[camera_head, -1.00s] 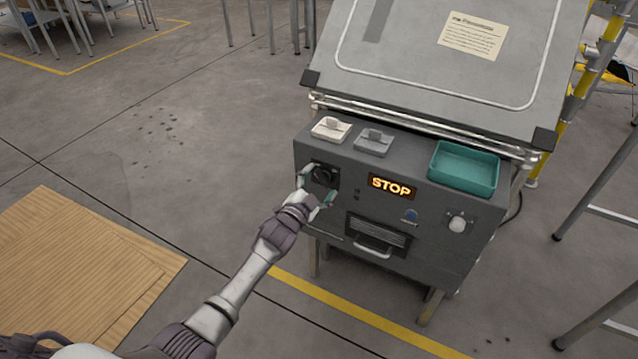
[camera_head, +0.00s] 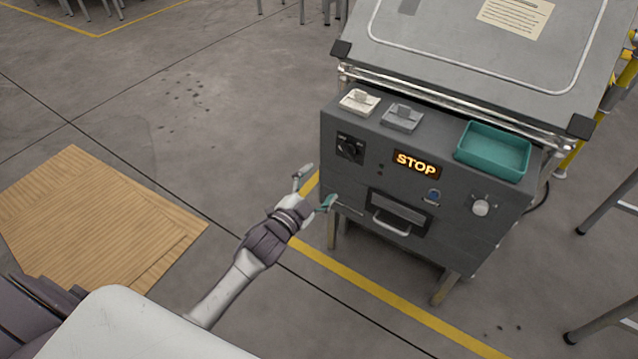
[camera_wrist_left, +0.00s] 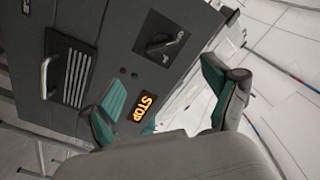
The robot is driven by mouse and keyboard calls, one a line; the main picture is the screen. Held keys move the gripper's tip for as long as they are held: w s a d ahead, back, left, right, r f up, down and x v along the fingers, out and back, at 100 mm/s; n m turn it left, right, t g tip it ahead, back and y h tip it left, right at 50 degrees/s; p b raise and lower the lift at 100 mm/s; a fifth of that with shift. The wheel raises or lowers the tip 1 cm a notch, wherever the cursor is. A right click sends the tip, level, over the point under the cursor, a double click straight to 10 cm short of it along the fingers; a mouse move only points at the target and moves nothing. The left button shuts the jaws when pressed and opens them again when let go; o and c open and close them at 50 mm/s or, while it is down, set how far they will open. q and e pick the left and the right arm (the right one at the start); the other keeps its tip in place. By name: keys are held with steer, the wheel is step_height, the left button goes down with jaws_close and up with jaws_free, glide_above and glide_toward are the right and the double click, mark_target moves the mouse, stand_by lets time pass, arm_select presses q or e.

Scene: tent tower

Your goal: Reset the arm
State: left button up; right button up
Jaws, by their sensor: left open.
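My left gripper (camera_head: 314,188) is open and empty in the head view. It is in front of the grey machine (camera_head: 455,230), to the left of and below the black rotary knob (camera_head: 349,147), and apart from it. In the left wrist view my gripper's two teal-padded fingers (camera_wrist_left: 165,95) are spread wide with nothing between them. The knob (camera_wrist_left: 165,44) and the lit orange STOP sign (camera_wrist_left: 144,106) show beyond the fingers. My right gripper is in neither view.
The machine carries a teal tray (camera_head: 464,160), two small switch blocks (camera_head: 402,117), a handled drawer (camera_head: 392,222) and a tilted panel (camera_head: 450,60) on top. A wooden board (camera_head: 90,215) lies on the floor at left. Open floor lies between the board and the machine.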

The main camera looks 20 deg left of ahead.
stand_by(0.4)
